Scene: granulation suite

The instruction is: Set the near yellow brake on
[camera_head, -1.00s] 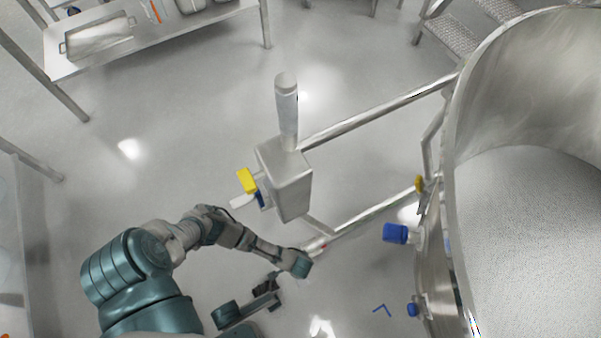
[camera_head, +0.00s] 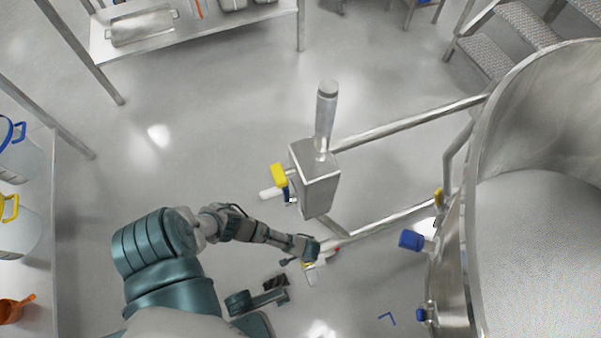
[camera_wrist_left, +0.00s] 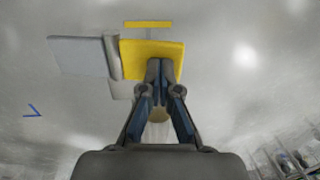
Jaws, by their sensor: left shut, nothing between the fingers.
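The near yellow brake shows in the wrist view as a flat yellow pedal (camera_wrist_left: 152,52) beside a grey plate (camera_wrist_left: 82,55). In the head view only a bit of its yellow (camera_head: 308,264) shows, at the near end of the cart's lower frame bar, mostly hidden by my gripper. My left gripper (camera_head: 306,250) is at this brake. In the wrist view its fingers (camera_wrist_left: 159,72) are shut and empty, with the tips over the yellow pedal; I cannot tell whether they touch it.
Another yellow brake (camera_head: 279,175) is beside the steel box (camera_head: 315,178) with its upright post. A steel vessel (camera_head: 462,250) with blue fittings (camera_head: 411,240) fills the right. Shelves stand at the back and left; steps (camera_head: 510,45) are at the back right. The floor between is clear.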

